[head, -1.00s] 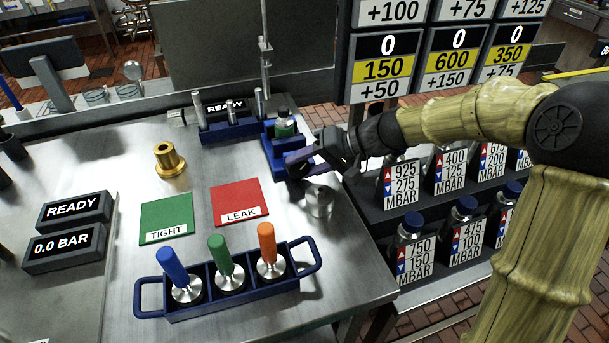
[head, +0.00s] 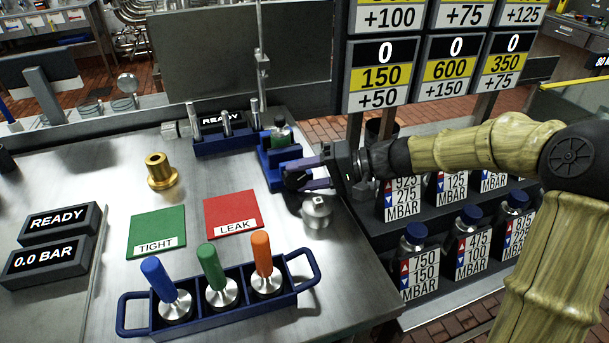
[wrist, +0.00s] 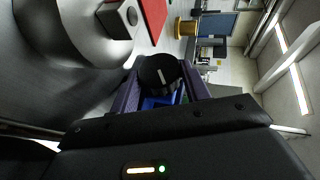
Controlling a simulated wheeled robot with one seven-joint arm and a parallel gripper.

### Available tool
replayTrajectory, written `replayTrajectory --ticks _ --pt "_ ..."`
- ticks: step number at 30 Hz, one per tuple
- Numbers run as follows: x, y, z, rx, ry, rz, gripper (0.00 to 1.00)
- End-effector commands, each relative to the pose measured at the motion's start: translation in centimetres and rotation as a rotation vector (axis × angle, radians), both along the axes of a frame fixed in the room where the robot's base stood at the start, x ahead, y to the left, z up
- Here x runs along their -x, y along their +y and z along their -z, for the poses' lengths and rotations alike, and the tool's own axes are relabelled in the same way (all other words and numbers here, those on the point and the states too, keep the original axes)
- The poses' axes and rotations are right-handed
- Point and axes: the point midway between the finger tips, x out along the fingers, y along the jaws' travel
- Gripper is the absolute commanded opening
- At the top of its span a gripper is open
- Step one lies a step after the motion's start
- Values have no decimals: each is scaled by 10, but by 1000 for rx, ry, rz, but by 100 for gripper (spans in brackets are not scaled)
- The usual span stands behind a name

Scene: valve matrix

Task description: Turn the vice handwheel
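The blue vice (head: 270,172) stands at the right back of the steel bench and holds a small bottle with a green label (head: 281,133). Its handwheel (head: 296,180) is a dark round knob on the near right side; the wrist view shows it face-on as a black disc (wrist: 161,76) with a white mark. My gripper (head: 303,176) is at the handwheel, its purple fingers spread on either side of the knob. It also shows in the wrist view (wrist: 160,84). The fingers look open, with little gap to the knob; contact is unclear.
A round metal piece (head: 317,211) stands just in front of my gripper. A red LEAK pad (head: 232,207), a green TIGHT pad (head: 157,228), a brass part (head: 161,172) and a blue rack (head: 219,300) with three handled tools are on the bench. Bottle shelves (head: 425,220) stand at right.

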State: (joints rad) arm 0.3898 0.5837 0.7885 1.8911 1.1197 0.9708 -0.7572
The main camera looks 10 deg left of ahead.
Motion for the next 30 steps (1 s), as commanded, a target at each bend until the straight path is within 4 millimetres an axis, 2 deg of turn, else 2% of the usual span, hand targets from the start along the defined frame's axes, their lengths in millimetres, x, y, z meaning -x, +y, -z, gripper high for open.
replayTrajectory --ticks 1,3,22,30 --pt "0 -1 0 1 1 2 56" --pt "0 0 1 2 0 2 68" --pt "1 -1 3 15 -2 -1 68" --pt "2 0 -5 138 -76 -1 68"
